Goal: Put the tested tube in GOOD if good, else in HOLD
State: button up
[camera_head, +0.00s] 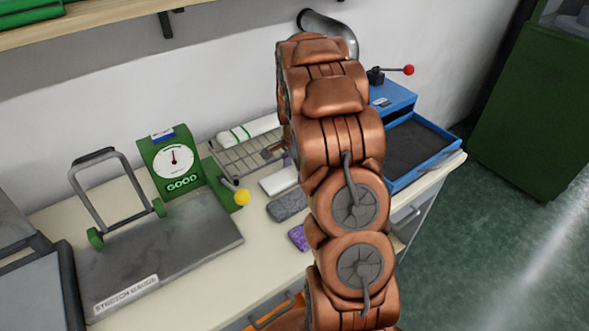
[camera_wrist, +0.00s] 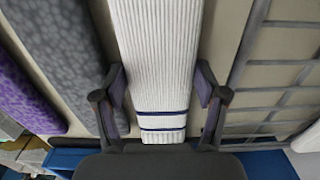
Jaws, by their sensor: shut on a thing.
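A white ribbed tube with dark blue stripes near one end (camera_wrist: 160,60) lies between the two fingers of my gripper (camera_wrist: 161,88) in the wrist view. My gripper is shut on it. In the head view a white tube (camera_head: 279,181) shows beside the wire rack; my arm hides my gripper and part of this tube. I cannot tell whether it touches the table. The stretch gauge (camera_head: 165,255) has a green dial box (camera_head: 171,164) that reads GOOD. No tube is on its plate. I can read no HOLD label.
A white tube with green stripes (camera_head: 248,130) lies on the wire rack (camera_head: 232,162). Grey (camera_head: 287,205) and purple (camera_head: 297,237) tubes lie nearby. A blue tray (camera_head: 440,128), with a dark inside, is at right. A red-knobbed lever (camera_head: 408,70) stands behind it.

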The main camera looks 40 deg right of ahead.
aim_at(294, 172)
jog(key=o, duration=0.7)
jog(key=shift+f, duration=0.1)
jog(key=shift+w+d+r, duration=0.1)
jog(key=shift+r, duration=0.55)
notch_tip(294, 172, up, 11)
jog(key=b, duration=0.3)
jog(key=shift+b, duration=0.3)
